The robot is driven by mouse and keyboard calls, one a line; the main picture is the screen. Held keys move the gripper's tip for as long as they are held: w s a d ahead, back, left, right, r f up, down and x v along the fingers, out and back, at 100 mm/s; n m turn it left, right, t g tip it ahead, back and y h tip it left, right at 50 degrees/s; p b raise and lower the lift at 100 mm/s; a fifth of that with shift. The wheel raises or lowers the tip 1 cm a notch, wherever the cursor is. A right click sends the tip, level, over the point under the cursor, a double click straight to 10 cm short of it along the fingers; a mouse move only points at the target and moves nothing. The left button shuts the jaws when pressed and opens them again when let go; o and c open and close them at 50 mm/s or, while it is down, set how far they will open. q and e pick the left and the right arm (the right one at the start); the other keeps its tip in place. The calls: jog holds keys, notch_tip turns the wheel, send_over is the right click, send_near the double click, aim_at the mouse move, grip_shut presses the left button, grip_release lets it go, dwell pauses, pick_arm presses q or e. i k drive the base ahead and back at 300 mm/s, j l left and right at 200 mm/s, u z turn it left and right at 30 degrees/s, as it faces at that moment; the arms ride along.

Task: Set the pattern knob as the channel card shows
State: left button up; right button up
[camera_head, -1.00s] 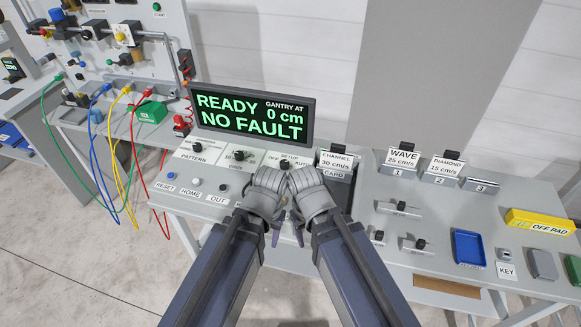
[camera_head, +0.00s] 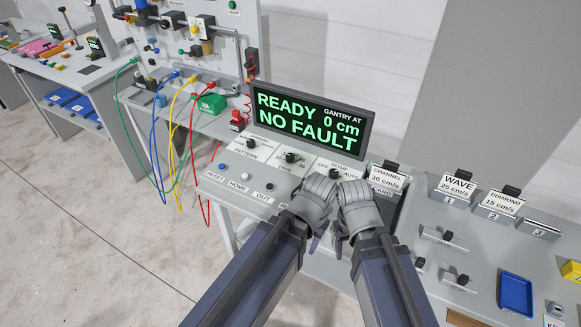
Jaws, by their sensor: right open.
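The pattern knob (camera_head: 250,143) is a small black knob on a white plate at the left of the console, below the display; its exact pointing is too small to read. The channel card (camera_head: 387,177) stands in a holder right of the setup knob (camera_head: 334,173) and reads "CHANNEL 30 cm/s"; its lower part is partly hidden by my right gripper. My left gripper (camera_head: 316,240) and right gripper (camera_head: 341,240) are side by side over the console's front, right of the pattern knob and apart from it. The right gripper is open; the left fingers are mostly hidden.
The display (camera_head: 311,120) reads "READY, NO FAULT, GANTRY AT 0 cm". A speed knob (camera_head: 290,157) sits between the pattern and setup knobs. WAVE (camera_head: 458,186) and DIAMOND (camera_head: 502,202) cards stand at right. Coloured cables hang at left. A blue tray (camera_head: 516,294) lies at lower right.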

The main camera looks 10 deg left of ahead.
aim_at(251, 143)
jog(key=i+j, duration=0.3)
jog(key=i, duration=0.15)
jog(key=i+j+u, duration=0.1)
jog(key=i+j, duration=0.2)
jog(key=i, duration=0.1)
